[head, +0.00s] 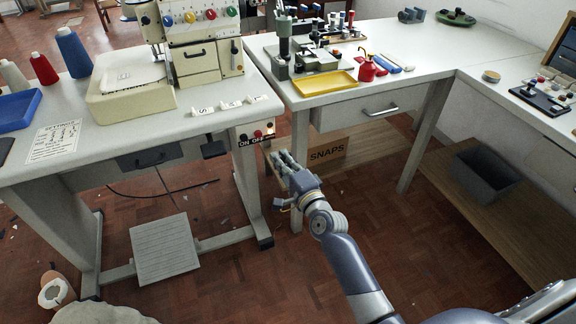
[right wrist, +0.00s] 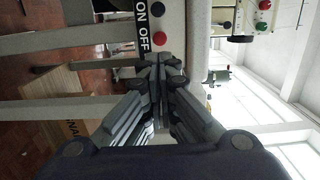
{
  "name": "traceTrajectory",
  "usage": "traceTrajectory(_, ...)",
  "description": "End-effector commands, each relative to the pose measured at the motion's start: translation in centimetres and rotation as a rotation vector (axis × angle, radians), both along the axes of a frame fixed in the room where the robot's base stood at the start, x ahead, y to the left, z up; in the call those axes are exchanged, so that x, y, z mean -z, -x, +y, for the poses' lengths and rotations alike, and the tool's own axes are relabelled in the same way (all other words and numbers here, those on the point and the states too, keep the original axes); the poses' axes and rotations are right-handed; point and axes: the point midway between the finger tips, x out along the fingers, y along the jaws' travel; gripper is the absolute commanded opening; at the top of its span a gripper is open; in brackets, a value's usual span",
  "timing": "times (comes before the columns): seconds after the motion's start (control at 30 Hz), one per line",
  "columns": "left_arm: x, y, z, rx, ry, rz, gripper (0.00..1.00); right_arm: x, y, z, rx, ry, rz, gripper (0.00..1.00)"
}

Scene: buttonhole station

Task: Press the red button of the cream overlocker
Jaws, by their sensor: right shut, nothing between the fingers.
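The cream overlocker (head: 198,45) stands on the left table, with coloured dials on its front. A switch plate with an ON OFF label (head: 257,141) sits at the right front corner under that table's top. Its red button (head: 257,134) is above OFF; a black button is beside it. In the right wrist view the red button (right wrist: 159,38) shows just beyond the fingertips, with the black button (right wrist: 157,9) further up. My right gripper (head: 277,157) is shut and empty, a little below and right of the red button. Contact is not visible. My left gripper is not in view.
The left table (head: 215,122) has a treadle (head: 165,248) below it. The right table's drawer (head: 370,108) and a SNAPS box (head: 328,152) are right of my gripper. Open floor lies in front.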

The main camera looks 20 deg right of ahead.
Motion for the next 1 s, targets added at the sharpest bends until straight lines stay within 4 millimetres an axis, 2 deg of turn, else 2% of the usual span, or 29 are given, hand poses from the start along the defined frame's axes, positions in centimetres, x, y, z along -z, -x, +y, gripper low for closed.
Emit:
traceTrajectory(0.1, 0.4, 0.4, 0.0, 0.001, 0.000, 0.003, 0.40, 0.0, 1.8, -0.2, 0.000, 0.000, 0.002, 0.00)
traceTrajectory(0.3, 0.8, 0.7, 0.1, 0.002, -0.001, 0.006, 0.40, 0.0, 3.2, -0.3, -0.001, 0.000, 0.001, 0.00)
traceTrajectory(1.0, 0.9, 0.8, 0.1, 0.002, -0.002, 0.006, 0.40, 0.0, 3.3, -0.4, 0.000, 0.000, 0.001, 0.00)
